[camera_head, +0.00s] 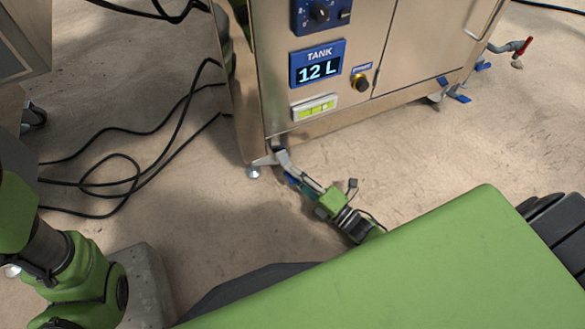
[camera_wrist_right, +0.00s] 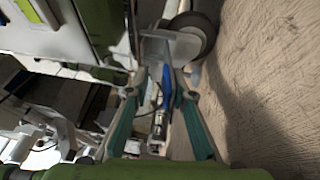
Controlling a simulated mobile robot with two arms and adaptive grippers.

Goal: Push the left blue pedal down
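The left blue pedal (camera_head: 292,179) shows as a small blue patch by the machine's lower left corner, mostly covered by my right gripper. A blue strip, likely the same pedal, shows between the fingers in the right wrist view (camera_wrist_right: 167,87). My right gripper (camera_head: 282,158) is low over the floor, its tips at the cabinet's bottom edge by the pedal. It also shows in the right wrist view (camera_wrist_right: 160,62), fingers converging forward; whether the tips meet, or touch the pedal, I cannot tell. My left arm is at the left; its gripper is out of view.
The steel machine (camera_head: 275,75) carries a tank display (camera_head: 318,68) reading 12 L. A levelling foot (camera_head: 253,172) stands beside my right gripper. More blue pedals (camera_head: 460,97) are at the far right corner. Black cables (camera_head: 125,185) lie on the floor left.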

